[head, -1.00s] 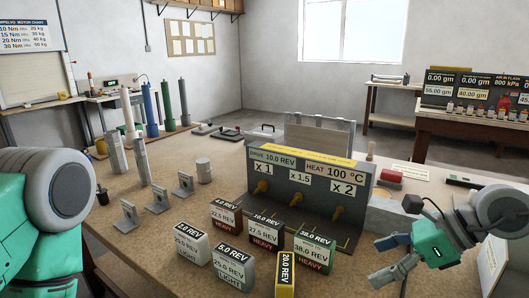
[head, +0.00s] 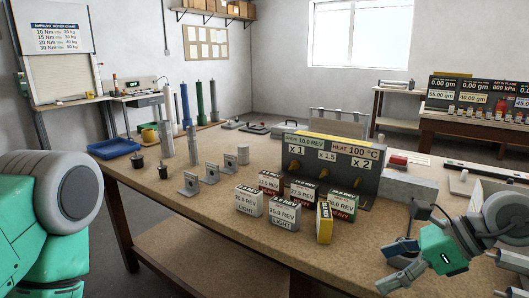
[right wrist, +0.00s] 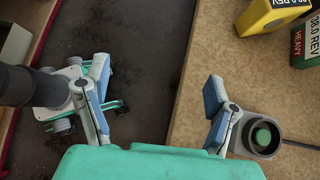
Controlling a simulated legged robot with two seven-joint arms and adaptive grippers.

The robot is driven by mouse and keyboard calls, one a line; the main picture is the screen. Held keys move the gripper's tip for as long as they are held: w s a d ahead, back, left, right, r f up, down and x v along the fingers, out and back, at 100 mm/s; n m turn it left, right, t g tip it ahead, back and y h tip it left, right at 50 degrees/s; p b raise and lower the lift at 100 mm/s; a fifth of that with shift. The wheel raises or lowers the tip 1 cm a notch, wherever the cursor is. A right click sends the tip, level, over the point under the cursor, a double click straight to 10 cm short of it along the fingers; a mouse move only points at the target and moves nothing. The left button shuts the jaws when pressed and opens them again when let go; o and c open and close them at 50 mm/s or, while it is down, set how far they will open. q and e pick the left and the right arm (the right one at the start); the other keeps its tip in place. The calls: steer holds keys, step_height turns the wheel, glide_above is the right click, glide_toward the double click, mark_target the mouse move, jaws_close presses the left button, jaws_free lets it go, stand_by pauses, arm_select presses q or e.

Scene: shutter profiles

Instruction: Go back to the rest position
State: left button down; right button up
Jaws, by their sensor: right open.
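My right gripper (head: 396,265) is open and empty at the lower right of the head view, by the table's front edge. In the right wrist view my right gripper (right wrist: 157,84) has its fingers wide apart, with dark floor and the table edge between and below them. My left arm shows at the left edge of the head view, but its gripper is out of frame. The wooden table (head: 200,244) carries a grey panel (head: 360,182) marked x1, x1.5 and x2, with labelled blocks in front of it.
White blocks (head: 285,212), a yellow block (head: 325,224) and red and green ones stand near the table's front. Small grey brackets (head: 190,184) and a blue tray (head: 114,149) are at left. A grey box (head: 408,187) lies right of the panel. Floor shows at lower left.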

steer(key=s+f+n+g+h, duration=0.25)
steer(key=s+f+n, duration=0.3)
steer(key=f, duration=0.45)
steer(key=s+f+n+g+h, duration=0.1)
steer(key=s+f+n+h, duration=0.4)
steer(key=f, duration=0.5)
arm_select(q)
steer(key=shift+a+f, duration=0.2)
steer(key=shift+a, duration=0.25)
arm_select(e)
steer(key=s+d+f+n, duration=0.2)
steer(key=s+f+n, duration=0.2)
steer(key=s+n, duration=0.3)
steer(key=s+d+f+n+h, duration=0.1)
steer(key=s+d+f+n, duration=0.1)
steer(key=s+f+n, duration=0.2)
steer(key=s+n, duration=0.3)
steer(key=shift+s+d+f, duration=0.3)
steer(key=shift+s+f, duration=0.05)
steer(key=shift+s, duration=0.05)
arm_select(q)
steer(key=shift+d+r, duration=0.1)
steer(key=shift+d, duration=0.25)
arm_select(e)
steer(key=shift+d+f+t, duration=0.1)
steer(key=shift+d+t, duration=0.15)
steer(key=shift+d, duration=0.05)
